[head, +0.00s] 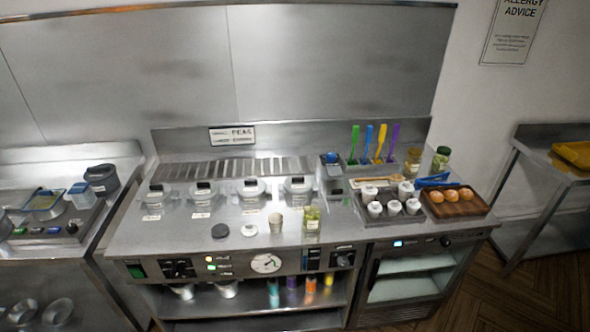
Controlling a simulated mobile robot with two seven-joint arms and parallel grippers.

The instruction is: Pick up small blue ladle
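A blue long-handled utensil (367,141) stands upright at the back right of the steel counter, with its lower end near the counter's back ledge. It is in a row between a green utensil (354,142) and a yellow utensil (380,142), with a purple utensil (393,142) at the right end. It looks like the small blue ladle, but its bowl is too small to make out. Another blue item (435,180), perhaps tongs, lies above the wooden tray. Neither of my grippers is in view.
In front of the utensils are a rack of white-topped jars (375,209) and a wooden tray (458,209) with round brown items. Several lidded pots (251,191) line the counter's left. A jar (312,219) and cup (275,223) stand near the front.

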